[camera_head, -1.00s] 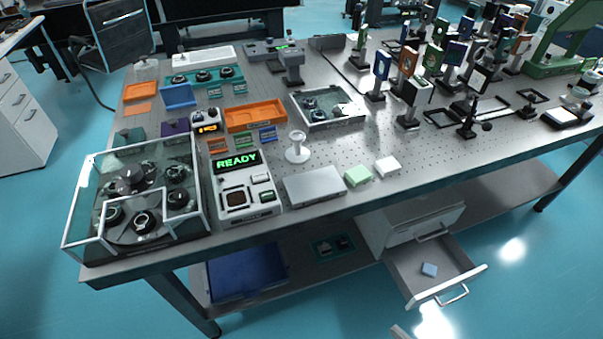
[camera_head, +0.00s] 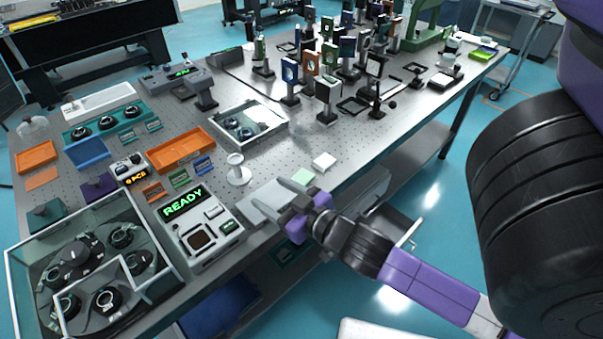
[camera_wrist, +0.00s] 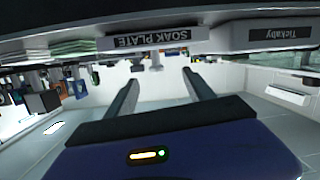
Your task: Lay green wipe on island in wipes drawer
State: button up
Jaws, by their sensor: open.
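The green wipe (camera_head: 303,176) lies on the table near its front edge, between the grey soak plate (camera_head: 262,203) and a white wipe block (camera_head: 324,161). A layered green edge at the upper left of the wrist view (camera_wrist: 83,47) appears to be the same wipe. My gripper (camera_head: 288,208) is open and empty, by the soak plate's right end and close to the green wipe. In the wrist view its two fingers (camera_wrist: 161,88) are spread apart. The pulled-out drawer (camera_head: 402,226) under the table is partly hidden behind my arm; its inside is mostly covered.
The READY device (camera_head: 200,226) and a glass-walled case (camera_head: 85,265) stand left. A white pedestal (camera_head: 238,170) stands behind the soak plate. Posts with optics crowd the back right. A lower shelf lies beneath the table. Bare tabletop lies beyond the white block.

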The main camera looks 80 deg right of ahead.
jog(key=d+r+m+g+h+p, duration=0.1)
jog(key=d+r+m+g+h, duration=0.3)
jog(key=d, duration=0.5)
jog(key=d+r+m+g+h+p, duration=0.1)
jog(key=d+r+m+g+h, duration=0.15)
jog(key=d+r+m, duration=0.55)
jog(key=s+d+m+g+p, duration=0.3)
jog(key=s+d+m+g, duration=0.5)
jog(key=d, duration=0.3)
jog(key=m+y+p, duration=0.4)
jog(key=m+y, duration=1)
jog(key=m, duration=0.2)
send_over(303, 177)
jog(key=shift+t, duration=0.35)
jog(key=f, duration=0.8)
jog(key=shift+s+d+f, duration=0.15)
jog(key=shift+s+d, duration=0.05)
jog(key=shift+s, duration=0.15)
jog(key=shift+w+a+f, duration=0.1)
jog(key=shift+a+f, duration=0.05)
jog(key=shift+f, duration=0.1)
jog(key=f, duration=0.2)
jog(key=f+p, duration=0.1)
jog(key=f, duration=0.1)
jog(key=f+p, duration=0.1)
jog(key=f, duration=0.2)
jog(key=shift+w+f, duration=0.1)
jog(key=shift+w, duration=0.2)
jog(key=c, duration=1.2)
